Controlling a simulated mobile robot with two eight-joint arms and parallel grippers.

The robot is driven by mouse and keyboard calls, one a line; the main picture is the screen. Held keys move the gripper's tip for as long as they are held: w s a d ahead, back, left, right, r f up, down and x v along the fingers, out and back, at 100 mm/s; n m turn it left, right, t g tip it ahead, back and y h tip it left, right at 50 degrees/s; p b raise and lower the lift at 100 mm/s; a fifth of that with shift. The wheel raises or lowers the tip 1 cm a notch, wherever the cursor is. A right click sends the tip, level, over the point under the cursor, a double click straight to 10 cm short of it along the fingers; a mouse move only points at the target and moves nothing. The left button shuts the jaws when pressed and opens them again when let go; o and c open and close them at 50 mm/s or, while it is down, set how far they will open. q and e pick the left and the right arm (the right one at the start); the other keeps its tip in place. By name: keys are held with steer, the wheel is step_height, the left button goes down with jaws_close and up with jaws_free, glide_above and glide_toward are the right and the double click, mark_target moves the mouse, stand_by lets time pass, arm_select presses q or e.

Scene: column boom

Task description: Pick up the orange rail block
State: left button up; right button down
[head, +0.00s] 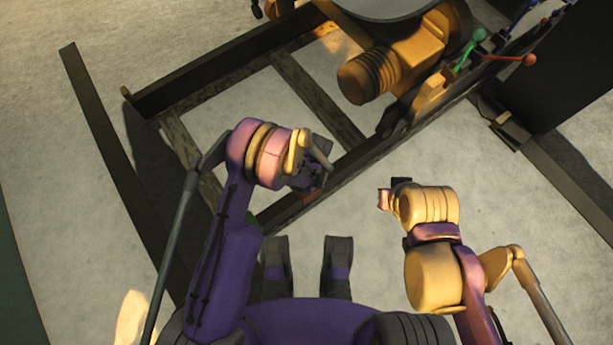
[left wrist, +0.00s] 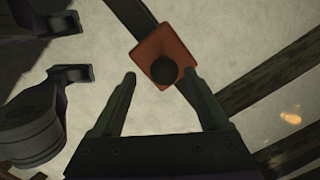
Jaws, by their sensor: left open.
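The orange rail block (left wrist: 150,48) shows in the left wrist view as a flat, roughly square orange piece with a dark round knob on it. It sits on a dark rail. In the head view only a small reddish patch of it (head: 309,195) shows beside my left gripper (head: 318,165), which hides the rest. In the left wrist view my left gripper (left wrist: 160,76) is open, with its two fingertips apart and near the lower part of the block. Nothing is held between them. My right gripper (head: 390,194) is at the right in the head view; its jaw state is unclear.
A dark metal frame (head: 325,100) lies on the pale concrete floor (head: 330,225). A yellow motor-like machine (head: 385,75) stands on it at the top. Levers with a green knob (head: 479,35) and a red-orange knob (head: 529,60) are at the upper right.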

mark_target(306, 197)
arm_select(q)
steer(key=f, duration=0.3)
steer(key=f+b, duration=0.1)
steer(key=f, duration=0.1)
steer(key=shift+w+a+f, duration=0.2)
steer(key=shift+w+a, duration=0.05)
steer(key=shift+a, duration=0.1)
jaws_close()
steer(key=shift+r, duration=0.1)
stand_by(1.0)
